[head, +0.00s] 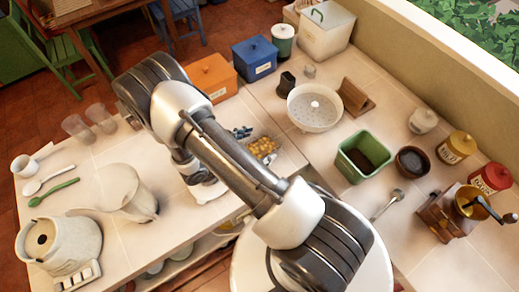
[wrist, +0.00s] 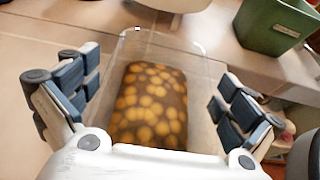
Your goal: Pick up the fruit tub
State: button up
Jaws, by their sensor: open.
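The fruit tub (wrist: 150,103) is a clear container with round yellow-orange fruit inside. In the wrist view it lies between the two spread fingers of my gripper (wrist: 155,100), with a gap visible on each side. My gripper is open and holds nothing. In the head view, the tub (head: 263,147) shows partly behind my arm on the tiled counter, and my gripper (head: 242,134) shows only as dark blue fingertips beside it. The tub's near end is hidden by the gripper's palm in the wrist view.
A green planter (head: 365,157) and a white colander (head: 314,107) stand to the right. Orange (head: 211,78) and blue (head: 254,59) boxes stand behind. A white pitcher (head: 122,190) and a kettle (head: 60,243) stand at left. Counter between pitcher and glasses is clear.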

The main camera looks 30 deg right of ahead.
jog(key=shift+c, duration=0.6)
jog(key=c, duration=1.1)
jog(key=shift+o, duration=0.2)
notch_tip(320, 180, up, 20)
jog(key=p, duration=0.3)
